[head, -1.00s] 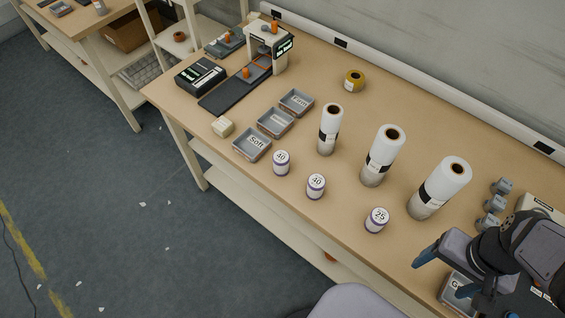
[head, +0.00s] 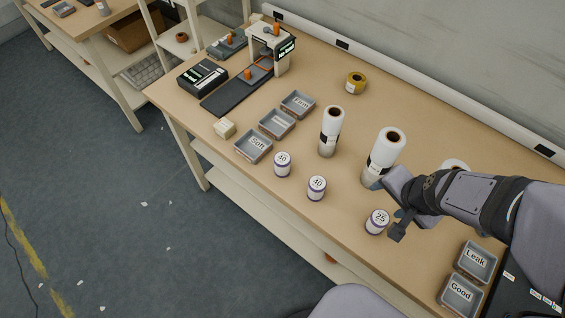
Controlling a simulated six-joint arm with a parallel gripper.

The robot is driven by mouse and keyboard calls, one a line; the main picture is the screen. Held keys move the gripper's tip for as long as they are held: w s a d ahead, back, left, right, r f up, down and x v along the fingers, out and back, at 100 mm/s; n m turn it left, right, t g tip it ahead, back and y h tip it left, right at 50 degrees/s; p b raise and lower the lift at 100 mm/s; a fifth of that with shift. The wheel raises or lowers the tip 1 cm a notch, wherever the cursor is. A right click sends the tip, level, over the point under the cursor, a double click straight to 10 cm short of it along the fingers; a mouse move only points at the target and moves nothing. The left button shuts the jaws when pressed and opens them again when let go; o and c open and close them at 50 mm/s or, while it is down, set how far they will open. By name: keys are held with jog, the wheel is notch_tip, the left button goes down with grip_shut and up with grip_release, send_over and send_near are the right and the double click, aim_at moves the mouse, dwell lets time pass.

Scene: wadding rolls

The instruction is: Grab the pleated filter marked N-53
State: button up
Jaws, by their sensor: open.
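I see no pleated filter and cannot read N-53 on anything. Three short white cylinders with purple bands stand near the table's front edge: one marked 40 (head: 282,165), another marked 40 (head: 316,189) and one marked 25 (head: 377,222). My gripper (head: 388,209) is open, over the right part of the table, close beside the cylinder marked 25. I cannot tell if it touches it. Tall white rolls with black-and-white labels stand behind: one on the left (head: 331,132), one in the middle (head: 385,157) and one on the right (head: 455,164), mostly hidden by my arm.
Grey trays include Soft (head: 264,154), Firm (head: 308,113), Leak (head: 491,273) and Good (head: 474,306). A yellow tape roll (head: 355,83) lies at the back. A press-like machine (head: 283,62) stands at the far left, near a cream block (head: 224,137).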

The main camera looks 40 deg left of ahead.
aim_at(279, 167)
jog(key=a+f+t+y+b, duration=0.1)
jog(key=a+t, duration=0.1)
jog(key=a, duration=0.6)
jog(key=a+f+t+y+b, duration=0.1)
jog(key=a+t, duration=0.1)
jog(key=a, duration=0.6)
jog(key=a+f+t+b, duration=0.1)
jog(key=a, duration=0.7)
jog(key=shift+w+a+f+t+y, duration=0.15)
jog(key=shift+w+t+y, duration=0.25)
jog(key=s+a+t+b, duration=0.1)
jog(key=s+a+f+n+t+b, duration=0.1)
jog(key=a, duration=0.1)
jog(key=s+a+f+n+t+b, duration=0.1)
jog(key=t, duration=0.1)
jog(key=shift+a+f, duration=0.15)
jog(key=shift+f, duration=0.1)
jog(key=s+n+t, duration=0.1)
jog(key=s+f+t+b, duration=0.1)
jog(key=s, duration=0.1)
jog(key=s+n+t+b, duration=0.1)
jog(key=shift+s+f+n+h, duration=0.25)
jog(key=shift+s+n+h, duration=0.05)
jog(key=shift+h, duration=0.1)
jog(key=shift+s+t, duration=0.45)
jog(key=shift+t, duration=0.05)
jog(key=shift+p+x, duration=0.5)
jog(key=shift+x, duration=0.95)
jog(key=shift+p+x, duration=0.65)
jog(key=shift+x, duration=1.55)
